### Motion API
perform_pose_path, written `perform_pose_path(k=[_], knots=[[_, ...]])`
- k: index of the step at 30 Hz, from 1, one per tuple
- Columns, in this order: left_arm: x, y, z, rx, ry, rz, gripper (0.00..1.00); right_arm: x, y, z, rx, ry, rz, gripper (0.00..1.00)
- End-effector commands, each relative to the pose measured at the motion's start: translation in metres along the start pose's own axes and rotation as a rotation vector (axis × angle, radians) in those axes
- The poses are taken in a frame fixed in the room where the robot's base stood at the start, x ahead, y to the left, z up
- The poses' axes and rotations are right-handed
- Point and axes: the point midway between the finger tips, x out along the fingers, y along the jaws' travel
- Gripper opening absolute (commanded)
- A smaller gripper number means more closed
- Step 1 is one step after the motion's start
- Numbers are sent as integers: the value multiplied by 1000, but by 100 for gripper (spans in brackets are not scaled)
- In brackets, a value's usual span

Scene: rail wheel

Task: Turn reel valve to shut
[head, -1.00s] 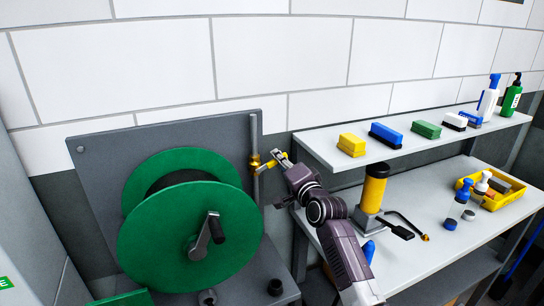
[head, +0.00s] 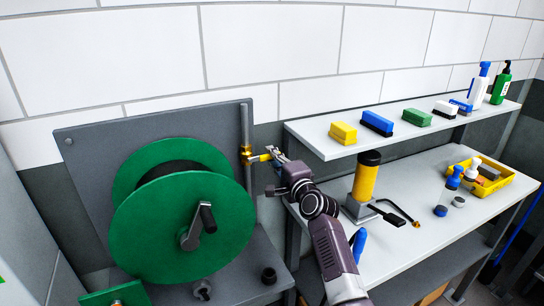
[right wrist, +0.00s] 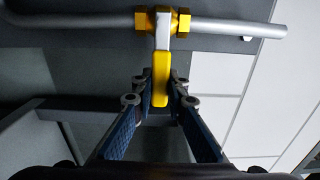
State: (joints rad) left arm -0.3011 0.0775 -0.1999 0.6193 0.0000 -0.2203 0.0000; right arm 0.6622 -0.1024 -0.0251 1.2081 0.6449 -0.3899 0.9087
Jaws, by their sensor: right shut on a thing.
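The reel valve (head: 247,155) is a brass-yellow fitting on a grey vertical pipe at the right edge of the grey reel panel. Its yellow lever (right wrist: 160,76) sticks out from the pipe, toward the camera in the right wrist view. My right gripper (head: 273,154) is at the lever, with its fingers on either side of it. It is shut on the lever, and the right wrist view shows the lever between the fingertips (right wrist: 160,88). The green hose reel (head: 182,228) with a black crank stands left of the valve. My left gripper is not in view.
A wall shelf (head: 322,142) with brushes and bottles is to the right. Below it, a bench (head: 432,195) holds a yellow-and-black cylinder (head: 367,178) close to my right arm, and a yellow tray (head: 510,184). The white wall above the valve is clear.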

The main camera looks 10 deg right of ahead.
Motion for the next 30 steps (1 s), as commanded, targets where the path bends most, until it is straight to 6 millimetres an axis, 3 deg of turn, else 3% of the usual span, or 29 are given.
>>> perform_pose_path(k=[6,7,12,23,30], knots=[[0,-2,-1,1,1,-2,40,0,3,1,10,-2,4,0],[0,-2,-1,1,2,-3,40,0,3,1,10,-2,4,14],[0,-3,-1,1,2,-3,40,0,2,1,8,-1,4,32],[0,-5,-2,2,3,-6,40,-3,2,0,4,-1,1,32],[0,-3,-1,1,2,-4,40,-26,2,0,5,-1,2,32]])
